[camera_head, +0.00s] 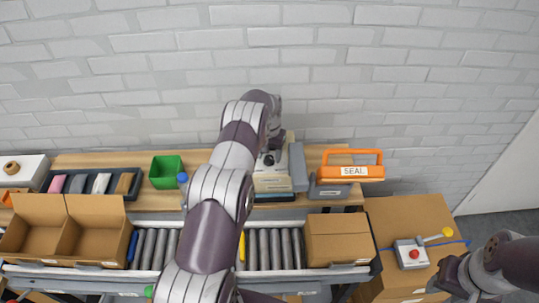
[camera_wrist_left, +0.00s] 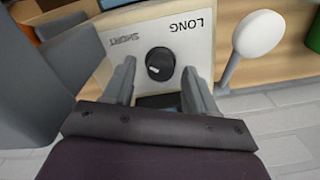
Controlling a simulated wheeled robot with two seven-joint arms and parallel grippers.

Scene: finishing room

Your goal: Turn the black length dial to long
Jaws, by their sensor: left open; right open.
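The black length dial (camera_wrist_left: 160,64) sits on a pale panel (camera_wrist_left: 200,40) marked SHORT and LONG, both upside down in the left wrist view. A light mark on the dial lies toward its lower left; I cannot tell exactly which label it points at. My left gripper (camera_wrist_left: 159,72) is open, one finger on each side of the dial, with gaps visible; I see no contact. In the head view the pale machine (camera_head: 272,182) is partly hidden by my left arm. My right gripper (camera_head: 452,282) is open and empty at the lower right, far from the dial.
A white round-ended lever (camera_wrist_left: 258,36) stands beside the panel. An orange-handled SEAL device (camera_head: 345,172) is right of the machine, a green bin (camera_head: 166,172) left. A roller conveyor (camera_head: 272,248) carries cardboard boxes (camera_head: 337,240) in front. A red-button box (camera_head: 412,254) lies near my right gripper.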

